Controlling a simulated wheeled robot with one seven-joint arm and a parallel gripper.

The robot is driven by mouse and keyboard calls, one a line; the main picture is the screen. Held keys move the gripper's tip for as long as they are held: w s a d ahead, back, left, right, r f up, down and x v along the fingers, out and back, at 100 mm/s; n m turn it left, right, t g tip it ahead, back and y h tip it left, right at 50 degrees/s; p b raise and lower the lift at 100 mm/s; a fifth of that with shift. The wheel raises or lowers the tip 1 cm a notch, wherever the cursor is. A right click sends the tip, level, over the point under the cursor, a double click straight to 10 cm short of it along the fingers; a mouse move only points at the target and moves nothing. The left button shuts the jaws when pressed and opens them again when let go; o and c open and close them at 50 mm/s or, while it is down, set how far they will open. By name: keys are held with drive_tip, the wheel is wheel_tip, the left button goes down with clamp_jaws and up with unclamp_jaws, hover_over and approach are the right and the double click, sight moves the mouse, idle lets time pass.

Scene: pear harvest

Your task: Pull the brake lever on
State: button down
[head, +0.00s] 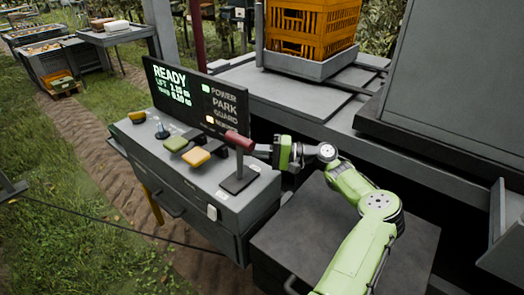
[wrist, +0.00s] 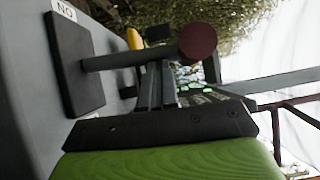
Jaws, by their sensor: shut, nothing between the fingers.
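The brake lever has a dark red grip (head: 239,141) on a dark post that rises from a black base plate (head: 239,182) on the right end of the grey console. In the wrist view the red grip's round end (wrist: 198,42) and the grey post (wrist: 115,57) show just beyond my fingers. My gripper (head: 262,151) is shut with nothing between its fingers. In the wrist view its fingertips (wrist: 157,72) reach up to the post just under the grip. I cannot tell if they touch it. A label that reads "NO" (wrist: 65,10) lies beside the base plate.
The console (head: 205,190) also carries a green pad (head: 175,144), a yellow pad (head: 196,157) and a small toggle (head: 161,130). A screen (head: 195,97) behind shows READY with POWER, PARK and GUARD lines. An orange crate (head: 310,60) stands at the back.

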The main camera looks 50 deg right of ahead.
drive_tip(key=a+n, duration=0.1)
drive_tip(key=a+n+g+h, duration=0.1)
drive_tip(key=shift+s+a+r, duration=0.1)
drive_tip(key=shift+a+r, duration=0.2)
drive_tip(key=shift+r, duration=0.05)
drive_tip(key=shift+s+a+n+g+h+b, duration=0.15)
drive_tip(key=shift+a+n+g+h+b, duration=0.35)
drive_tip(key=shift+a+n+h+b, duration=0.85)
drive_tip(key=shift+a+f+y, duration=0.1)
drive_tip(key=shift+a+y, duration=0.15)
drive_tip(key=shift+a, duration=0.05)
drive_tip(key=shift+s+p, duration=0.1)
drive_tip(key=shift+p, duration=0.2)
drive_tip(key=p+v, duration=0.4)
drive_tip(key=v, duration=1.1)
drive_tip(key=shift+s+d+r, duration=0.2)
drive_tip(key=shift+d+r, duration=0.05)
drive_tip(key=shift+d, duration=0.05)
